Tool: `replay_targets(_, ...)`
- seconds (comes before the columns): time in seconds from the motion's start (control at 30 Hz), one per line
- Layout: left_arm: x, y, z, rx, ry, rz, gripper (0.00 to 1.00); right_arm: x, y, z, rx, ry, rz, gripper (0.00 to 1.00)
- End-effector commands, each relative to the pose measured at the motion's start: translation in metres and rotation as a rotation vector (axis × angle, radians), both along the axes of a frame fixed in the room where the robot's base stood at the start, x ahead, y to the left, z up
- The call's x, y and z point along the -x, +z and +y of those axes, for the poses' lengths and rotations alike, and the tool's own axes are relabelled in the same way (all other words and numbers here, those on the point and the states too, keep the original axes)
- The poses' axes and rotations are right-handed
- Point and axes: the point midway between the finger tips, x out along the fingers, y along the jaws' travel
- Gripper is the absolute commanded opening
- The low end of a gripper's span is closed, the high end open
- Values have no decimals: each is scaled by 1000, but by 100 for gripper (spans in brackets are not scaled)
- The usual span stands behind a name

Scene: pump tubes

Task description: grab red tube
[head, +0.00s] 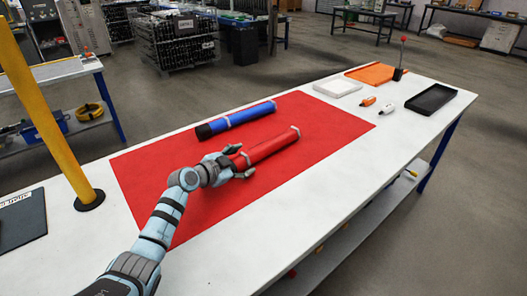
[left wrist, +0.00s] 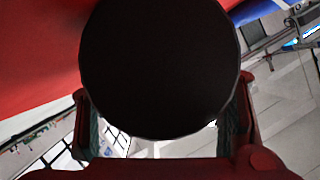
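The red tube (head: 268,147) is in the head view, on or just over the red mat (head: 190,225). Its far end has a grey band. My left gripper (head: 239,163) is at its near end, with one finger on each side of it. In the left wrist view, a round black end (left wrist: 160,65) fills the middle, between the two fingers of my left gripper (left wrist: 160,120). Whether the fingers press on the tube cannot be told. The blue tube (head: 238,117) with a black end lies behind, apart from the gripper. My right gripper is not in view.
A yellow post (head: 45,110) stands at the table's left, near a dark flat item (head: 22,218). A white tray (head: 337,88), an orange tray (head: 375,74), a black tray (head: 431,99) and small items lie at the far right. The mat's front right is clear.

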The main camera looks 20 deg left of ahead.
Motion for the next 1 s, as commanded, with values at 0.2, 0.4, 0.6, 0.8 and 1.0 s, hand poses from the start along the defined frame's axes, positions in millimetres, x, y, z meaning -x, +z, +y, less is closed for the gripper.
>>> replay_targets(0.2,0,0,0,0,0,0,22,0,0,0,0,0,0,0)
replay_targets(0.4,0,1,1,0,1,-2,4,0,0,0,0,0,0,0)
replay_targets(0.6,0,5,1,-1,1,-2,4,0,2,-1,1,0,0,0)
replay_targets(0.8,0,36,1,-1,1,-4,4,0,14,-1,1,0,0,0)
replay_targets(1.0,0,111,1,-2,1,-8,4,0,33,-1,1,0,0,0)
